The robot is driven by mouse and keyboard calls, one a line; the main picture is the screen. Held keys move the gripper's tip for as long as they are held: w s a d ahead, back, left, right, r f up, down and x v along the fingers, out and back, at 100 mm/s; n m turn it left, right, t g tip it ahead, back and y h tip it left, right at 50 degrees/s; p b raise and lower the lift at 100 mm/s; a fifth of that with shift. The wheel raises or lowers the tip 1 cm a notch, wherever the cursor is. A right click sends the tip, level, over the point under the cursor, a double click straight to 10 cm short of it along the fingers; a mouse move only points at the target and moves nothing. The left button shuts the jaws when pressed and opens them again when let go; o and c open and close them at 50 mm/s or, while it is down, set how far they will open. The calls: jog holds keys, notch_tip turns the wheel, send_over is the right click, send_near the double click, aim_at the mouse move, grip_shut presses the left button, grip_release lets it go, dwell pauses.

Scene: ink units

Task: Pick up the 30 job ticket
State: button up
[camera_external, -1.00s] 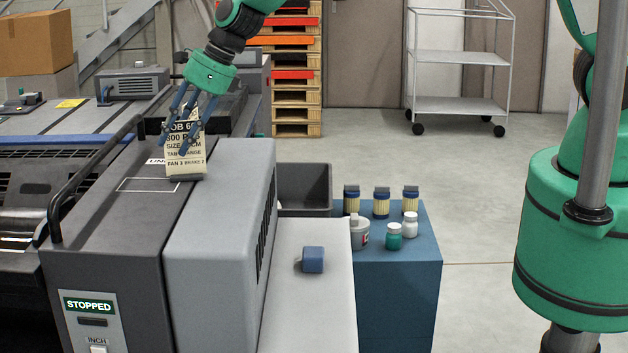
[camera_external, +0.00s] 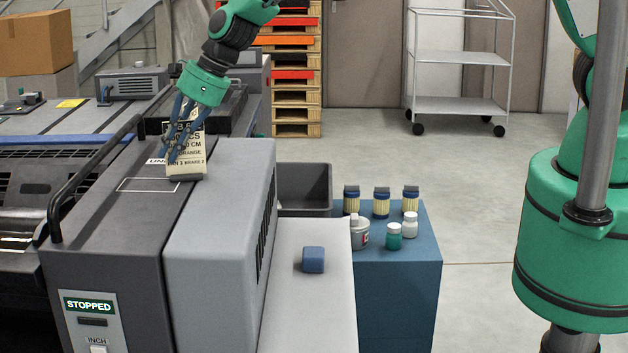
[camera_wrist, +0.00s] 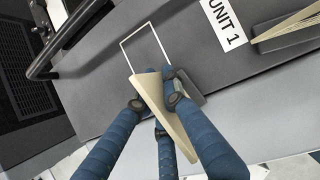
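The job ticket (camera_external: 187,167) is a cream card with black print, standing on top of the dark grey machine unit. My fingers hide part of its print, so I cannot read the whole job number. In the wrist view the ticket (camera_wrist: 155,92) shows nearly edge-on between my blue fingers. My gripper (camera_external: 178,150) is down at the ticket, its fingers on either side of it. The finger pads (camera_wrist: 157,104) are close to the card, but I cannot tell whether they press on it.
A second cream item (camera_wrist: 290,30) lies right of the UNIT 1 label (camera_wrist: 222,22) in the wrist view. A black rail (camera_external: 95,180) runs along the unit's left. The grey housing (camera_external: 225,220) rises at right. Bottles and jars stand on the blue cabinet (camera_external: 400,285).

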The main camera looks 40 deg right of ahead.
jog(key=shift+r, duration=0.15)
grip_shut()
jog(key=shift+r, duration=0.55)
notch_tip(320, 180, up, 2)
jog(key=shift+r+p, duration=0.1)
jog(key=shift+p, duration=0.2)
jog(key=s+d+r+b, duration=0.1)
jog(key=s+d, duration=0.7)
jog(key=s, duration=0.5)
jog(key=shift+s+d+r, duration=0.2)
jog(key=shift+d, duration=0.2)
jog(key=shift+r, duration=0.1)
